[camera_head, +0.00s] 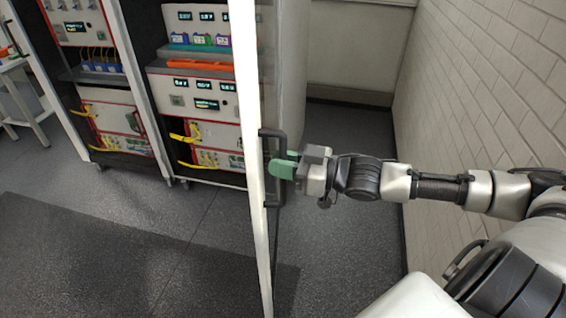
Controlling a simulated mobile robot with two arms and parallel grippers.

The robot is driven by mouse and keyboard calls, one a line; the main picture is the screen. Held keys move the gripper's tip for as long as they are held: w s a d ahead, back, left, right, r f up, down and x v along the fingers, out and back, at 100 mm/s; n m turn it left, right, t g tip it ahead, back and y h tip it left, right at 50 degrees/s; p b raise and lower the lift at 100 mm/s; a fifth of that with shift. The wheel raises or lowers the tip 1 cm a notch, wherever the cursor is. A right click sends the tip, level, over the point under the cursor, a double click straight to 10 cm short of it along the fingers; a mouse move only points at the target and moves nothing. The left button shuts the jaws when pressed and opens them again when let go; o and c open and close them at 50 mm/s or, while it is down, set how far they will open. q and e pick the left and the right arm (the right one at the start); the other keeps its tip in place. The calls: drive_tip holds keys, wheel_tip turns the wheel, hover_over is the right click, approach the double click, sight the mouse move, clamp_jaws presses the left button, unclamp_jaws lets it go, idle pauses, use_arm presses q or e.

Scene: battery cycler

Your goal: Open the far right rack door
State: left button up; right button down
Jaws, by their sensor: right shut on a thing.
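The far right rack door (252,100) shows almost edge-on as a tall white frame, swung out from the rack toward me. Its black handle (272,133) is a vertical bar on the door's right side. My right gripper (283,167), with green fingers, is shut on the handle, partly hiding its middle. The far right rack (196,82) stands behind and to the left of the door, its front exposed. My left gripper is not in view.
A white brick wall (500,80) runs along the right, close to my right arm. Another rack (85,30) stands to the left, with a small white table (22,112) at the far left. The dark floor (130,225) in front of the racks is clear.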

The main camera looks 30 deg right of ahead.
drive_tip(key=c, duration=1.1)
unclamp_jaws()
drive_tip(key=shift+s+d, duration=0.1)
drive_tip(key=p+v, duration=0.9)
drive_tip(key=v, duration=0.1)
drive_tip(key=shift+s+d, duration=0.2)
drive_tip(key=shift+s, duration=0.05)
